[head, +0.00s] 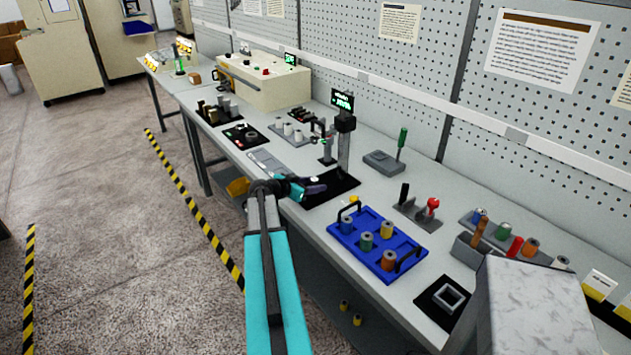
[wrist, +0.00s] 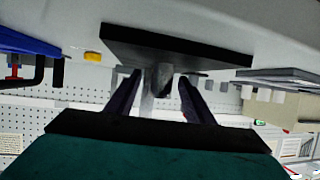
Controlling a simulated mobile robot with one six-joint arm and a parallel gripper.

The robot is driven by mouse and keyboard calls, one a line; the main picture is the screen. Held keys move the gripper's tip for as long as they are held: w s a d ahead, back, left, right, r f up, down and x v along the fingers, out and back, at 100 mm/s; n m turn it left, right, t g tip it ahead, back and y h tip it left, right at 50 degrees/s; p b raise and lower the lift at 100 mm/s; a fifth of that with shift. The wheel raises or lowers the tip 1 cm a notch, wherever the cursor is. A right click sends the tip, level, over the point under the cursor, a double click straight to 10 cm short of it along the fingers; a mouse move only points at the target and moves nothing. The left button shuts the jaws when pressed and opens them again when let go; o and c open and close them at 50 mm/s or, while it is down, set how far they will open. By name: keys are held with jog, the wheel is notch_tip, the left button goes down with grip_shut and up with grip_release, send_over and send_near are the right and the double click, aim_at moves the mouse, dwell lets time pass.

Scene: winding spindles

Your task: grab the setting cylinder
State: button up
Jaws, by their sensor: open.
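My gripper (head: 318,188) is low over a black base plate (head: 345,181) on the bench in the head view. The wrist view is upside down and shows its two dark fingers (wrist: 160,95) apart. A short grey piece (wrist: 158,78) shows between them, against the black plate (wrist: 190,50). It may be the setting cylinder, but its shape is partly hidden and I cannot tell if the fingers touch it. In the head view the gripper hides this spot. A grey post with a dark head (head: 344,125) and a lit display stands at the plate's back.
A blue tray (head: 343,243) with several coloured spools and black handles stands right of the gripper. A grey rack with pale cylinders (head: 288,128) is behind left. A grey block with a green-handled tool (head: 402,140) stands behind right.

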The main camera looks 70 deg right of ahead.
aim_at(315, 179)
jog(key=shift+s+d+f, duration=0.2)
jog(key=shift+s+d, duration=0.05)
jog(key=shift+d, duration=0.25)
jog(key=shift+c, duration=0.3)
grip_shut()
jog(key=shift+r, duration=0.2)
jog(key=shift+r+b, duration=1.05)
jog(key=shift+r, duration=0.4)
jog(key=a+b, duration=0.1)
jog(key=a, duration=0.3)
jog(key=s+a+r+b, duration=0.1)
jog(key=a+b, duration=0.1)
jog(key=a, duration=0.3)
jog(key=s+a+b, duration=0.1)
jog(key=a, duration=0.3)
jog(key=shift+s+a+r+b, duration=0.15)
jog(key=shift+a+r+b, duration=0.05)
jog(key=shift+a+b, duration=0.2)
jog(key=shift+s+a+r, duration=0.1)
jog(key=shift+a+r, duration=0.05)
jog(key=shift+a, duration=0.85)
